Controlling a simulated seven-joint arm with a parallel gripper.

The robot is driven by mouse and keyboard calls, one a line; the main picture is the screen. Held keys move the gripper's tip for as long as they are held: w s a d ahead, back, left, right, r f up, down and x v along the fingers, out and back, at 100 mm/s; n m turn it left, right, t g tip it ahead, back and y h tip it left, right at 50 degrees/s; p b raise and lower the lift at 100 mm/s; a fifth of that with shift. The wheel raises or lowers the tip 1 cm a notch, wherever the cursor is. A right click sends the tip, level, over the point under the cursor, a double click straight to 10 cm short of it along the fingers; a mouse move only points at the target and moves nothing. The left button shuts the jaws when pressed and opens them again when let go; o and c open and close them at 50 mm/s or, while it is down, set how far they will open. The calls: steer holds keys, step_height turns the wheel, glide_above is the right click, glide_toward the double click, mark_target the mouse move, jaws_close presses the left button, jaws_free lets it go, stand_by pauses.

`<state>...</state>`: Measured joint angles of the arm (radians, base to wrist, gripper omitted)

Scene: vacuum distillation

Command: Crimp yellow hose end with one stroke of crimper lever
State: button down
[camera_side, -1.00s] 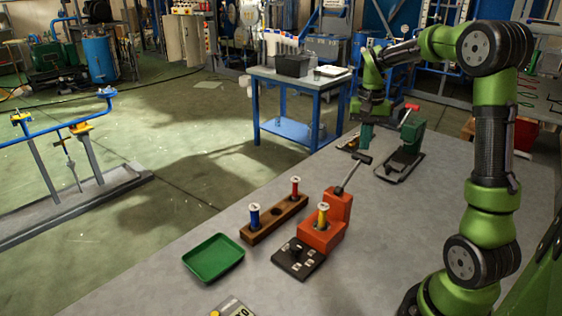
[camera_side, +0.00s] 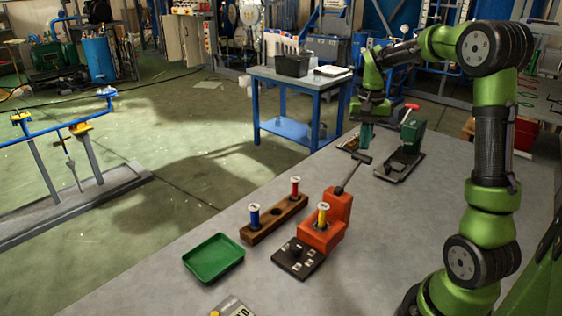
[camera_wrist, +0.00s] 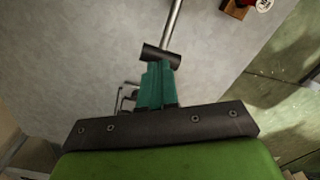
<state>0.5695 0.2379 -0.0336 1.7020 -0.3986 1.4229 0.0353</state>
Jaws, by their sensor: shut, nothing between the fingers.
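The yellow hose end (camera_side: 323,215) stands upright in the orange crimper (camera_side: 338,212). The crimper's lever slants up and away to a dark T-shaped handle (camera_side: 362,158). My gripper (camera_side: 367,137) is shut and empty, just beyond the handle, with its teal fingers pointing down. In the wrist view the fingers (camera_wrist: 157,72) reach up to the dark cross-bar handle (camera_wrist: 162,56) on its grey shaft (camera_wrist: 173,22). The fingertips overlap the handle's near edge there; I cannot tell if they touch it.
A wooden rack (camera_side: 274,219) holds a blue and a red piece. A green tray (camera_side: 213,259) and a black pad (camera_side: 298,259) lie in front. A green tool with a red handle (camera_side: 409,142) stands on a dark base right of my gripper. The table's left foreground is mostly clear.

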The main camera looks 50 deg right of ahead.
mark_target(364, 156)
steer(key=shift+f, duration=0.1)
stand_by(0.3)
steer(key=shift+f, duration=1.85)
steer(key=shift+d, duration=0.1)
steer(key=shift+f, duration=0.1)
steer(key=shift+d+f, duration=0.4)
steer(key=shift+f, duration=0.3)
